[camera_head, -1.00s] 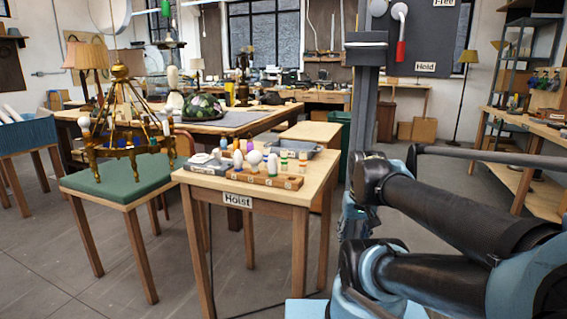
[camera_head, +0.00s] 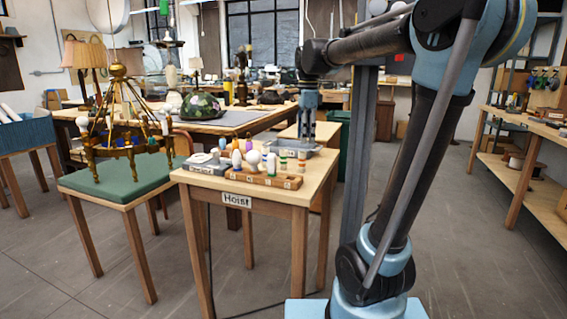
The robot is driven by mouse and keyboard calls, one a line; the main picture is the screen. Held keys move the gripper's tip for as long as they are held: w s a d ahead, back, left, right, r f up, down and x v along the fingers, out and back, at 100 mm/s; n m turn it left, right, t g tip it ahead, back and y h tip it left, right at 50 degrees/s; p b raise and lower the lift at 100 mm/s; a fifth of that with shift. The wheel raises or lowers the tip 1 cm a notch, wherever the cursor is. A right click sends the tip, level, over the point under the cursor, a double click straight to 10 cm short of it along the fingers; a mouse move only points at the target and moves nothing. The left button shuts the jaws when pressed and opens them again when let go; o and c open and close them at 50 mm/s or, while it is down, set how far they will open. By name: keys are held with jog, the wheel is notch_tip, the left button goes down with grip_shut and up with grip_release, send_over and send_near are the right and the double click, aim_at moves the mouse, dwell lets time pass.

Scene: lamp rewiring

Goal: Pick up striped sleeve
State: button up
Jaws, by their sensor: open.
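My gripper (camera_head: 306,137) points down over the back right of the table, above the grey tray (camera_head: 318,151) and behind the banded sleeves. It is open, with nothing seen in it. Its fingertips are small, and I cannot tell their exact height above the tray.
The wooden rack (camera_head: 262,178) also holds several white bulbs and coloured pieces on the hoist table (camera_head: 309,188). A brass chandelier (camera_head: 122,140) hangs over a green-topped table (camera_head: 135,182) at left. A grey post (camera_head: 356,150) stands right of the hoist table.

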jog(key=w+a+r+m, duration=0.4)
jog(key=w+a+m, duration=0.1)
jog(key=w+a, duration=0.2)
send_over(284, 161)
jog(key=w, duration=0.2)
jog(key=shift+m+g, duration=0.3)
notch_tip(284, 161, down, 11)
jog(key=shift+f, duration=0.1)
jog(key=shift+s+a+f, duration=0.1)
jog(key=shift+f, duration=1.45)
jog(key=shift+s+f, duration=0.1)
jog(key=shift+f, duration=1.4)
jog(key=c, duration=0.8)
